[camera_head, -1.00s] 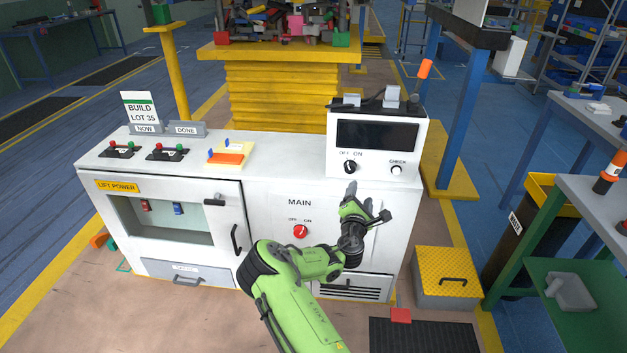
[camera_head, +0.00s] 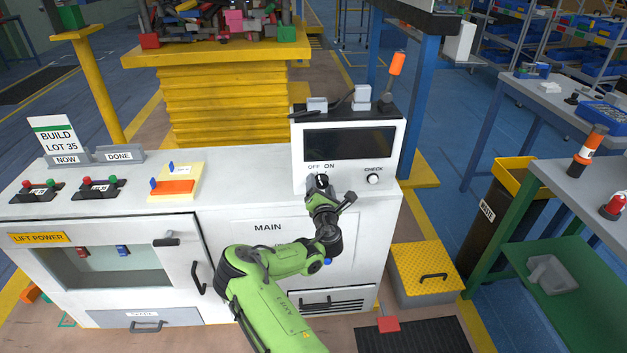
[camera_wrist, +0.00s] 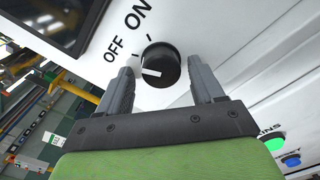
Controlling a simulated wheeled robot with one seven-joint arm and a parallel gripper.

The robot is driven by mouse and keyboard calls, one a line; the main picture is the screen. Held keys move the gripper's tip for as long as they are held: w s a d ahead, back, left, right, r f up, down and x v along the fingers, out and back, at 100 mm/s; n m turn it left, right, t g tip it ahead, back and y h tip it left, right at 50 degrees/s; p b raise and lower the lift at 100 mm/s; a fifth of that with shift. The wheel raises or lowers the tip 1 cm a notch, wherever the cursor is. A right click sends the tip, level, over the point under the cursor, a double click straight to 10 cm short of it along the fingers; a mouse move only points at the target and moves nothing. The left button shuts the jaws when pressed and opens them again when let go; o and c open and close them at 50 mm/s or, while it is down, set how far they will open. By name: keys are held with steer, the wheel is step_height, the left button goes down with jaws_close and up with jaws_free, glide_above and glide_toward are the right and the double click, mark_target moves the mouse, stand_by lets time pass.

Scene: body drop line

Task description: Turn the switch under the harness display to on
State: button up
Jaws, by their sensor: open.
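The harness display (camera_head: 350,145) is a dark screen on a white box, blank. Below it, the black OFF/ON switch (camera_head: 321,180) is a round knob, partly hidden by my gripper in the head view. In the wrist view, the knob (camera_wrist: 166,59) shows a white pointer line on the OFF side, away from ON. My gripper (camera_head: 320,190) is at the box front, just below the knob. In the wrist view, my open gripper (camera_wrist: 160,68) has one finger on each side of the knob, with gaps between; contact is not visible.
A CHECK button (camera_head: 373,179) sits right of the knob. The white cabinet (camera_head: 240,160) carries a LIFT POWER door (camera_head: 105,250). A yellow step (camera_head: 427,270) and an orange beacon (camera_head: 397,64) stand at the right.

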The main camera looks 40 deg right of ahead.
steer(key=shift+s+r, duration=0.15)
steer(key=shift+s, duration=0.1)
steer(key=shift+d, duration=0.15)
steer(key=c, duration=1.1)
steer(key=shift+o, duration=0.2)
steer(key=m, duration=0.4)
steer(key=shift+w+m, duration=0.1)
steer(key=shift+m, duration=0.2)
steer(key=m+b, duration=0.1)
steer(key=m, duration=0.4)
steer(key=shift+r, duration=0.1)
steer(key=shift+m, duration=0.3)
steer(key=o, duration=1.1)
steer(key=shift+w+a, duration=0.1)
steer(key=shift+a, duration=0.1)
steer(key=shift+c, duration=0.2)
steer(key=shift+d, duration=0.1)
